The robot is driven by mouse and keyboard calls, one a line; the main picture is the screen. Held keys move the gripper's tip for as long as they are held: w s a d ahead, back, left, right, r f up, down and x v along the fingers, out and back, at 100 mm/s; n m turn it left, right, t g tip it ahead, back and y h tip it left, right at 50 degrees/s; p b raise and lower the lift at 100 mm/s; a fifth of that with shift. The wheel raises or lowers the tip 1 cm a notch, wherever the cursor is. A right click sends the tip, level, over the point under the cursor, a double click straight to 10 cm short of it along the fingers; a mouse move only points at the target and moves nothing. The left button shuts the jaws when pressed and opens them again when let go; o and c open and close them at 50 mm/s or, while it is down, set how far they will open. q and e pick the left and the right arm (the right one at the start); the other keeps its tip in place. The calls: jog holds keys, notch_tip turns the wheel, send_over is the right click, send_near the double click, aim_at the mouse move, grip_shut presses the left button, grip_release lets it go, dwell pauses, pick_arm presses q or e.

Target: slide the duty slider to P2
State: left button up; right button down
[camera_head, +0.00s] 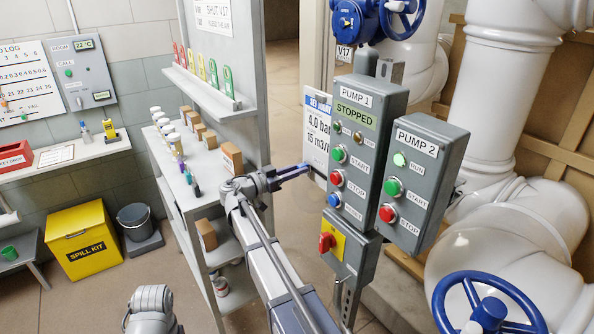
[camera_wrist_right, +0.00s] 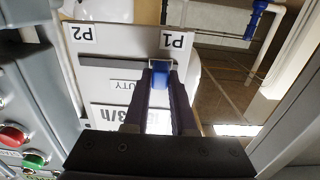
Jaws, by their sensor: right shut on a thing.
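The duty board (camera_head: 317,135) is a white sign reading 4.0 bar, at the left side of the PUMP 1 box. In the right wrist view its panel (camera_wrist_right: 120,45) appears upside down, with a P2 label (camera_wrist_right: 83,33) at left and a P1 label (camera_wrist_right: 176,41) at right. The blue duty slider (camera_wrist_right: 160,66) is just under the P1 label. My right gripper (camera_head: 304,168) reaches the board's lower edge. In the wrist view its fingers (camera_wrist_right: 160,78) are shut on the slider, which they partly hide. My left gripper is not in view.
The PUMP 1 box (camera_head: 370,118) and PUMP 2 box (camera_head: 418,190) stand close right of the board, with buttons and a red-yellow switch (camera_head: 327,241). A shelf rack (camera_head: 215,185) with small items stands at left. A blue handwheel (camera_head: 490,310) is at lower right.

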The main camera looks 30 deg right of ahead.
jog(key=s, duration=0.9)
jog(key=shift+s+d, duration=0.2)
jog(key=shift+d, duration=0.2)
jog(key=c, duration=0.8)
grip_release()
jog(key=shift+s, duration=0.1)
jog(key=shift+o, duration=0.4)
jog(key=a, duration=0.7)
jog(key=shift+s+a, duration=0.25)
jog(key=shift+a, duration=0.15)
